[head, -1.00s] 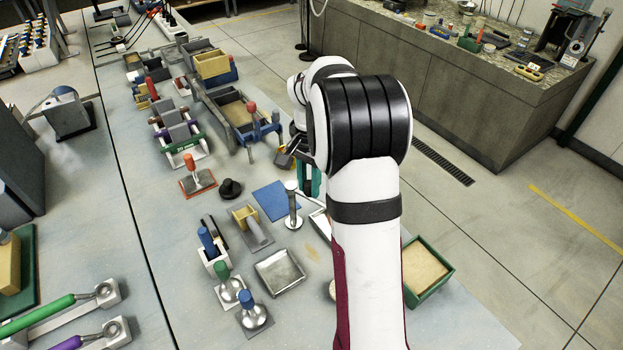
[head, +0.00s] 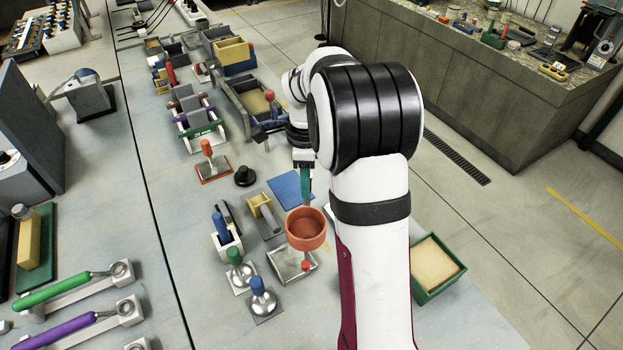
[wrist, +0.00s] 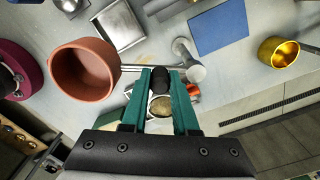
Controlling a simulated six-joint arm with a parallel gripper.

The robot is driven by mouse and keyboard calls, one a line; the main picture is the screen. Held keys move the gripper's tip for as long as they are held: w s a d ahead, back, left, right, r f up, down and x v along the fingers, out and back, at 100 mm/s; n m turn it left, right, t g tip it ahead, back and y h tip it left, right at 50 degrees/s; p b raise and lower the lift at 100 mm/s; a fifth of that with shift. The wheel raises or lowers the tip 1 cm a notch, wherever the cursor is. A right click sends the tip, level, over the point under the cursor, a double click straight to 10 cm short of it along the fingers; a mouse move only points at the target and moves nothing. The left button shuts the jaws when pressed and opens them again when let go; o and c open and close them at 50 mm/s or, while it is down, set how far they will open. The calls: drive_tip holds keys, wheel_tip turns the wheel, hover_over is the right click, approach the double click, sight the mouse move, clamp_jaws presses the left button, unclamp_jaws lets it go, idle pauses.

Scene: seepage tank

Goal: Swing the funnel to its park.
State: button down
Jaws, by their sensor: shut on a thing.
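The funnel, an orange-red round cup (head: 305,228), hangs at the near side of my gripper (head: 306,184) in the head view. A small red piece shows just below it, over a square metal tray (head: 291,264). In the wrist view, the funnel (wrist: 85,78) is at left, open end toward the camera. A thin rod (wrist: 140,68) runs from it toward a metal post (wrist: 188,58). My gripper's green fingers (wrist: 160,75) are shut on a black grip (wrist: 159,80) by this rod. How the grip joins the rod is hidden. I cannot tell which spot is the park.
A blue mat (head: 291,188) lies left of my gripper. Plungers with blue (head: 257,287) and green tops stand left of the funnel. A green box (head: 437,268) is right of my arm. In the wrist view, a gold cup (wrist: 278,52) is at right and a maroon ring (wrist: 15,70) at left.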

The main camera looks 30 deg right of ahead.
drive_tip(key=shift+w+a+m, duration=0.2)
drive_tip(key=shift+a+m, duration=0.05)
drive_tip(key=shift+m, duration=0.4)
drive_tip(key=shift+w+a+m, duration=0.15)
drive_tip(key=shift+a+m, duration=0.1)
drive_tip(key=shift+m, duration=0.4)
drive_tip(key=c, duration=0.7)
unclamp_jaws()
drive_tip(key=shift+r, duration=0.1)
wheel_tip(320, 180, up, 16)
drive_tip(key=shift+f, duration=0.15)
